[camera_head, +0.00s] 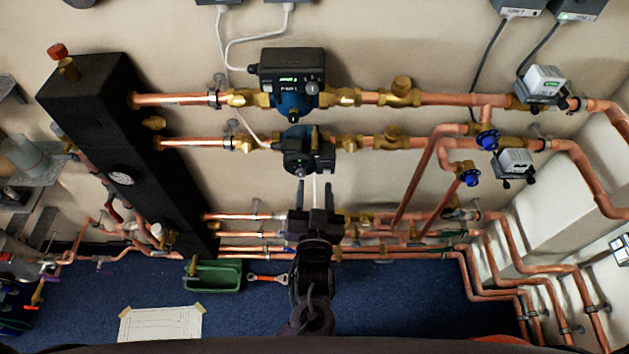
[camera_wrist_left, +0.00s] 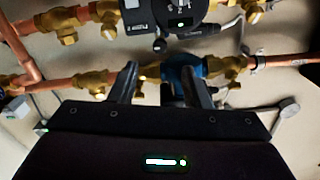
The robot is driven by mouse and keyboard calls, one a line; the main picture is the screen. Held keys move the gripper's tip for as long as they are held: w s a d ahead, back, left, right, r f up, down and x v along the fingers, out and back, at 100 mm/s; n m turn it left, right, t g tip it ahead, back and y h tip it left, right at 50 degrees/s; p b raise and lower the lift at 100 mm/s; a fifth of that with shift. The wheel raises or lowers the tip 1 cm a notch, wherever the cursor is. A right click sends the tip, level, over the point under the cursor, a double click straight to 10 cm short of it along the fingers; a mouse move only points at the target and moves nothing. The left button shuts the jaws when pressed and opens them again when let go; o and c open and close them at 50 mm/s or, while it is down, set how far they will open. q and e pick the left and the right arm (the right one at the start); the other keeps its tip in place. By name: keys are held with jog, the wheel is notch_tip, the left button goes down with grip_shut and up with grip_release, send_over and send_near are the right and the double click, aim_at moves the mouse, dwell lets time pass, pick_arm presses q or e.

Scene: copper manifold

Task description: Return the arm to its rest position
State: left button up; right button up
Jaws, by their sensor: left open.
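My left gripper (camera_head: 314,187) is in the middle of the head view, its black arm reaching up from the bottom edge. Its two fingers are apart with nothing between them. They point up toward the lower pump (camera_head: 297,150) on the copper manifold; the gap in depth is hard to tell. In the left wrist view the open fingers (camera_wrist_left: 160,78) stand in front of a blue pump body (camera_wrist_left: 181,72) and brass fittings. My right gripper is not in view.
The upper pump (camera_head: 291,82) and several copper pipes cross the wall. A black column (camera_head: 125,150) stands at left. A green box (camera_head: 213,276), a wrench (camera_head: 267,279) and a paper sheet (camera_head: 160,323) lie on the blue floor. White boxing (camera_head: 560,200) is at right.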

pick_arm(q)
jog(key=shift+s+f, duration=0.1)
dwell(0.5)
jog(key=s+a+f+m+g+b, duration=0.1)
jog(key=s+a+f+g+b, duration=0.15)
jog(key=f, duration=0.85)
jog(key=s+a+f+g+b, duration=0.15)
jog(key=a+f, duration=0.25)
jog(key=f, duration=0.8)
jog(key=s+a+f+m+g+b, duration=0.1)
jog(key=s+a+f+g, duration=0.2)
jog(key=f, duration=0.8)
jog(key=s+a+f+g+b, duration=0.1)
jog(key=s+a+f+g, duration=0.2)
jog(key=s+f, duration=0.4)
jog(key=s+a+f+n+g+b, duration=0.1)
jog(key=s+a+f+g+b, duration=0.1)
jog(key=s+a+f, duration=0.4)
jog(key=s+a+f+n+g+b, duration=0.1)
jog(key=s+a+f+g, duration=0.3)
jog(key=s+f, duration=0.6)
jog(key=s+g+b, duration=0.1)
jog(key=s, duration=0.4)
jog(key=shift+a+f, duration=0.15)
jog(key=shift+a, duration=0.1)
